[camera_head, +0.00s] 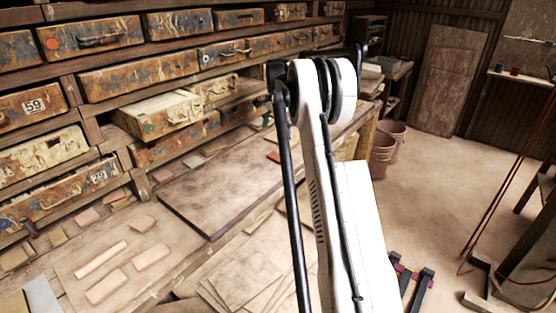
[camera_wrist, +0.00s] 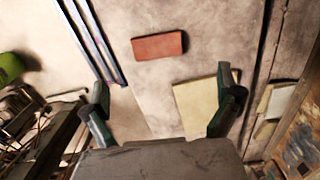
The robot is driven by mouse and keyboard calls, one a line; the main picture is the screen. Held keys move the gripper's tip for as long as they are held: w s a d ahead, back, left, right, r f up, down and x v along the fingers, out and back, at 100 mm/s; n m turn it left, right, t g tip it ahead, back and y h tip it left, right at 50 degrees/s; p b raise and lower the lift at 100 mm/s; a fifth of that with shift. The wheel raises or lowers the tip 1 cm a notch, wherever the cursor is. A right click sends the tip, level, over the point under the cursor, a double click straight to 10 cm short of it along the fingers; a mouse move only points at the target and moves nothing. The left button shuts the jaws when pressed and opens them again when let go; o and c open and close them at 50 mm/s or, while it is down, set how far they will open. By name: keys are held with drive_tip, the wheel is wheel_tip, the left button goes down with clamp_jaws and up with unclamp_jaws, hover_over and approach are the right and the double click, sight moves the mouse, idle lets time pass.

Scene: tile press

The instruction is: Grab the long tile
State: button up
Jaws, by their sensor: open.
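A long, narrow pinkish tile (camera_head: 101,258) lies on the workbench at the lower left of the head view, beside shorter tiles. In the wrist view, a reddish rectangular tile (camera_wrist: 159,46) lies flat beyond the fingertips. A pale yellowish tile or slab (camera_wrist: 196,108) lies nearer, partly behind the right finger. I cannot tell which of these is the long tile. My gripper (camera_wrist: 165,100) is open, with nothing between its fingers. In the head view, my arm hides most of it. A small reddish tile (camera_head: 273,156) also shows on the bench left of my arm.
Wooden shelves with worn drawers (camera_head: 138,76) line the bench's back; one drawer (camera_head: 160,113) is pulled out. A brown board (camera_head: 225,188) and stacked thin sheets (camera_head: 240,277) lie on the bench. Metal rails (camera_wrist: 90,42) run left of the reddish tile. Buckets (camera_head: 382,155) stand beyond my arm.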

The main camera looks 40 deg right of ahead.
hover_over(278, 157)
drive_tip(key=f, duration=0.6)
drive_tip(key=shift+w, duration=0.25)
drive_tip(key=shift+s+f+p, duration=0.15)
drive_tip(key=shift+f+p, duration=0.05)
drive_tip(key=shift+f, duration=1.15)
drive_tip(key=shift+s+f+p, duration=0.1)
drive_tip(key=shift+f+p, duration=0.05)
drive_tip(key=shift+f, duration=1.2)
drive_tip(key=c, duration=1.4)
drive_tip(key=shift+o, duration=0.2)
drive_tip(key=shift+r, duration=0.15)
